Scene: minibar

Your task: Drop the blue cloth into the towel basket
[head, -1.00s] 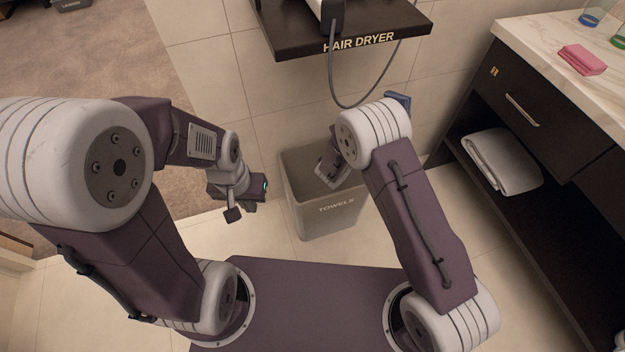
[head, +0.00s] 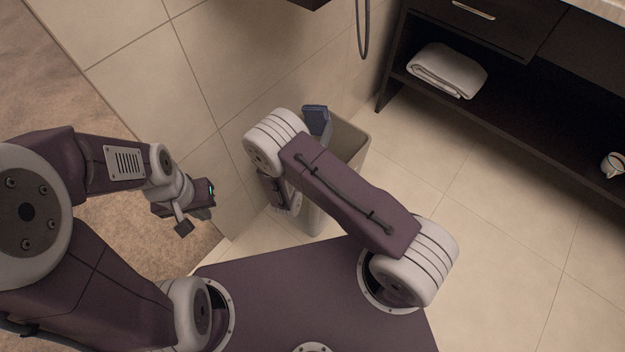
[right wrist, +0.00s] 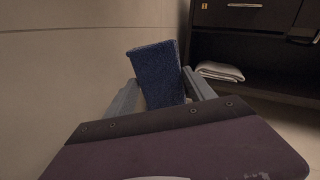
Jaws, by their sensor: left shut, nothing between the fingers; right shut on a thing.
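The blue cloth (head: 316,120) shows just past my right arm's elbow in the head view, in front of the basket's far rim. My right gripper (right wrist: 161,88) is shut on the blue cloth (right wrist: 158,70), which stands up between its fingers in the right wrist view. I cannot tell how high the cloth is over the basket. My left gripper (head: 184,227) is shut and empty, left of the basket.
A tiled wall (head: 245,60) rises close behind the basket. A dark cabinet (head: 540,95) at the right holds a folded white towel (head: 447,71) and a white cup (head: 613,165) on its low shelf. The floor (head: 480,210) right of the basket is clear.

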